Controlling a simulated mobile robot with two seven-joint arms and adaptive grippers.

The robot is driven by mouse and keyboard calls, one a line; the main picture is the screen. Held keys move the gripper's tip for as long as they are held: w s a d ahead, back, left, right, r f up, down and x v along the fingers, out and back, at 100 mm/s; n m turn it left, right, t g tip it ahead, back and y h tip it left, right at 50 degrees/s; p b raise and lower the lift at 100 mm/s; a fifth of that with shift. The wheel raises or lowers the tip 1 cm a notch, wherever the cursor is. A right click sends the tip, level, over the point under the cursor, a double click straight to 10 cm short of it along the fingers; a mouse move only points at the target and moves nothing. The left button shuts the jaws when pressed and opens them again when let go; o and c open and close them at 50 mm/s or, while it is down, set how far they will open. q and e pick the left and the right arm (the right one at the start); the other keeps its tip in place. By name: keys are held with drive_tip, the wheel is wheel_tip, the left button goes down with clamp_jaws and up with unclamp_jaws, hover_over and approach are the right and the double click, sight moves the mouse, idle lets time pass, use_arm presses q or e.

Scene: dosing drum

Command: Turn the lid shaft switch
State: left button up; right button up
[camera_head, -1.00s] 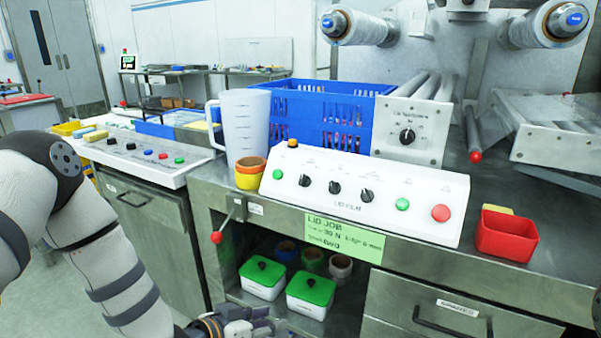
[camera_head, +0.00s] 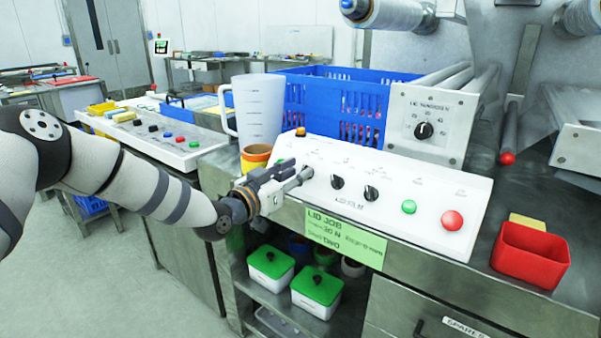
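The white sloped control panel (camera_head: 395,226) stands on the steel bench. It carries black rotary switches; two show clear, a middle one (camera_head: 337,182) and a right one (camera_head: 371,193). The leftmost switch is hidden behind my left gripper (camera_head: 303,174). The small labels are too blurred to tell which one is the lid shaft switch. My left gripper reaches in from the left, its fingertips at the leftmost switch's place. I cannot tell whether they touch or grip it. My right gripper is out of view.
A green button (camera_head: 409,207) and a red button (camera_head: 452,220) sit on the panel's right part. A white box with a dial (camera_head: 424,130), a blue crate (camera_head: 334,102) and a jug (camera_head: 258,112) stand behind. A red bin (camera_head: 530,254) is at right.

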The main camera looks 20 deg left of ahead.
use_arm(q)
drive_tip(key=shift+w+d+f, duration=0.1)
drive_tip(key=shift+w+d, duration=0.05)
drive_tip(key=shift+w, duration=0.35)
drive_tip(key=shift+w+d+r, duration=0.1)
drive_tip(key=shift+w+r, duration=0.15)
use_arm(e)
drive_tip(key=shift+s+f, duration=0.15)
use_arm(q)
drive_tip(key=shift+c, duration=0.5)
clamp_jaws()
